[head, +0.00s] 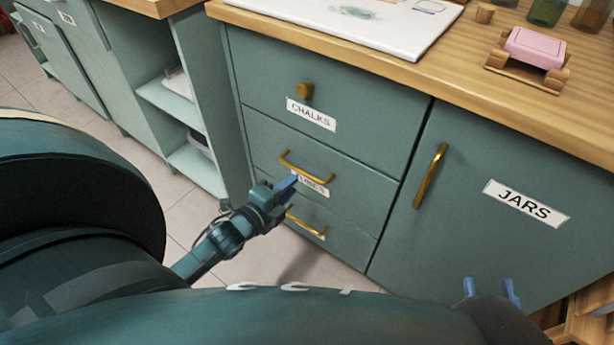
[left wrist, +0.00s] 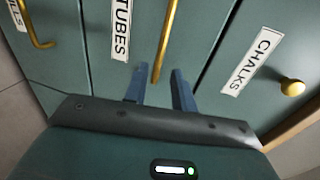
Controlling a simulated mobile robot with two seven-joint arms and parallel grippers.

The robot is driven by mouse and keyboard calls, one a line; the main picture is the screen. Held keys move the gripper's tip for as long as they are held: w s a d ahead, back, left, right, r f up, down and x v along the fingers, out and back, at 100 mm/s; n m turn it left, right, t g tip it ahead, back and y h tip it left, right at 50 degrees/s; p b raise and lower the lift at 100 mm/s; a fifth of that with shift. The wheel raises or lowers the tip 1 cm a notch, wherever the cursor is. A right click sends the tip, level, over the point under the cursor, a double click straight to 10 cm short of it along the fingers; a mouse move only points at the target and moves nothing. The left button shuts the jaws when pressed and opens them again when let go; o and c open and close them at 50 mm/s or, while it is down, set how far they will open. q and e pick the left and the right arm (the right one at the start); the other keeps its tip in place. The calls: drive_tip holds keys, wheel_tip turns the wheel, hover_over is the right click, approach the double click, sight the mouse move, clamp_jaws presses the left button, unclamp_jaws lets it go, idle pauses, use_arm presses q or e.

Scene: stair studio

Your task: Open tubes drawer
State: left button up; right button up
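The tubes drawer (head: 262,140) is the middle of three green drawers and is closed. Its brass bar handle (head: 306,171) also shows in the left wrist view (left wrist: 166,40). Its label reads TUBES in the left wrist view (left wrist: 121,30); in the head view my gripper partly covers it. My left gripper (head: 292,183) is just in front of this drawer, by the handle. In the left wrist view its two blue fingers (left wrist: 159,88) are apart, with the handle's end lined up between them; contact cannot be told. My right gripper (head: 491,290) is open and empty at the lower right.
The CHALKS drawer (head: 345,100) with a round knob is above, and another drawer (head: 345,240) with a bar handle below. The JARS door (head: 500,150) is to the right. A wooden worktop (head: 465,70) overhangs them. Open shelves (head: 175,105) stand left.

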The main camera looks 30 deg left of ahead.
sight(305, 175)
use_arm(q)
drive_tip(key=shift+b+x, duration=0.95)
drive_tip(key=shift+x, duration=2.8)
use_arm(e)
drive_tip(key=shift+s+a+n+t+y, duration=0.2)
drive_tip(key=shift+a+n+t+y, duration=0.4)
drive_tip(key=shift+y, duration=0.4)
use_arm(q)
drive_tip(key=shift+c, duration=0.4)
use_arm(e)
drive_tip(key=shift+d, duration=0.1)
use_arm(q)
clamp_jaws()
